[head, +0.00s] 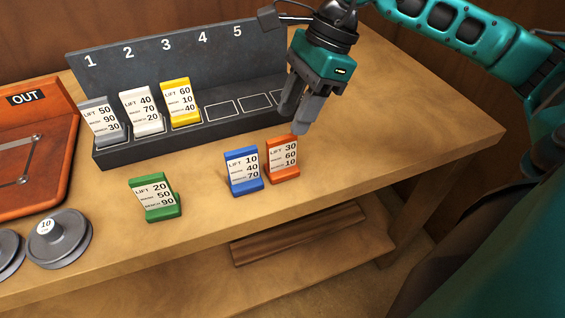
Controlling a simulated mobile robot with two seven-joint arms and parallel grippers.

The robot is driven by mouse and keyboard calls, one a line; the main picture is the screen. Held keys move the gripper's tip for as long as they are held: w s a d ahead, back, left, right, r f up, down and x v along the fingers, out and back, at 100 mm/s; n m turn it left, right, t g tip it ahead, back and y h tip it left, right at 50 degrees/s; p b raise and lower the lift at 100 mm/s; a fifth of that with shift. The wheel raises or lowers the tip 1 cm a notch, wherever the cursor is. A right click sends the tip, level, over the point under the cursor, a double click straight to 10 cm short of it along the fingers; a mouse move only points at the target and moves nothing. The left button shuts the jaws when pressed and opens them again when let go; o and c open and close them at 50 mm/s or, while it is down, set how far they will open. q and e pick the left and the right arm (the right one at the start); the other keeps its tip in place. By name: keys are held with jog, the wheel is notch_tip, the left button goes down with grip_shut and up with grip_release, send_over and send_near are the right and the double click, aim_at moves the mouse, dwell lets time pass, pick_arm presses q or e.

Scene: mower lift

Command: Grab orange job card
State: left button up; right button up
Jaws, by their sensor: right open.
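The orange job card (282,158) stands on the bench, leaning back on its small base, just right of the blue card. It reads 30, 60, 10. My right gripper (299,115) is above and slightly behind the orange card, its fingers pointing down. It is open, with nothing seen between the fingers. One fingertip overlaps the top edge of the card in the picture; I cannot tell whether they touch. My left gripper is not in view.
The blue card (243,171) stands close beside the orange one. A green card (156,197) stands further left. A dark rack (180,143) numbered 1 to 5 holds grey, white and yellow cards in slots 1 to 3. Grey weights (58,240) and an OUT tray (62,125) are left.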

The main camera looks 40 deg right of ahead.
aim_at(284, 137)
jog(key=x, duration=0.8)
jog(key=shift+f, duration=0.4)
jog(key=shift+c, duration=0.4)
grip_shut()
